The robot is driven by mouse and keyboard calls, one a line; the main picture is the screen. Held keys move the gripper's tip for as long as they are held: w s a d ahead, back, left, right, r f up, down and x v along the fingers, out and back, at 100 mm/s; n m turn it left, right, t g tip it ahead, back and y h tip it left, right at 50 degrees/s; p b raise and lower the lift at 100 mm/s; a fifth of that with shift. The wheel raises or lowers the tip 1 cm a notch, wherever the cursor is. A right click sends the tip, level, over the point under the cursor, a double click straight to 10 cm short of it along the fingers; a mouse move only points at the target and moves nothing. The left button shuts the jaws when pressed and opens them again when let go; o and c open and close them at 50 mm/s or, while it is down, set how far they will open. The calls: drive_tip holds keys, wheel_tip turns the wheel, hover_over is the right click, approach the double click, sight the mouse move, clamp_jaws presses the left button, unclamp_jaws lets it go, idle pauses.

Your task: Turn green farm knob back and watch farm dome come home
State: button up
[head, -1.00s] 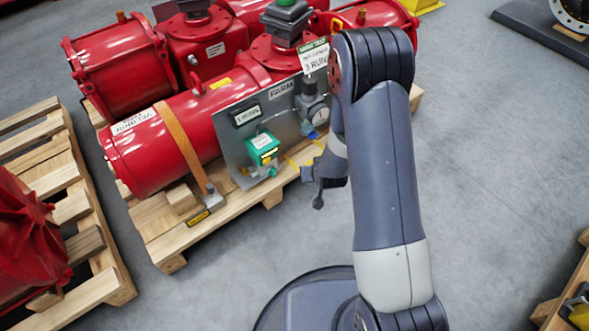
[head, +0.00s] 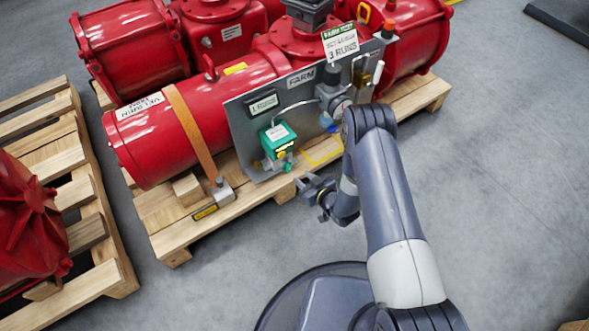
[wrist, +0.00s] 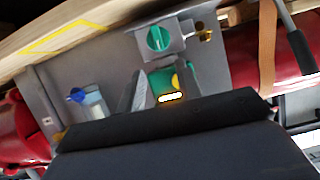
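The green knob (wrist: 158,38) sits on a grey block in the wrist view, with a pale mark across its face. In the head view the knob (head: 288,167) is small, below a green box (head: 277,138) on the grey panel (head: 240,125). My gripper (head: 312,190) is in front of and below the panel, apart from the knob, and looks open and empty. No dome is visible; the dark housing (head: 308,12) is cut off at the top edge.
A gauge (head: 340,107) and piping are near my arm. The red actuator (head: 160,140) rests on a wooden pallet (head: 175,240). Another pallet (head: 105,275) is at left.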

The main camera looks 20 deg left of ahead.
sight(290, 167)
drive_tip(key=b+x, duration=0.2)
drive_tip(key=x, duration=0.6)
clamp_jaws()
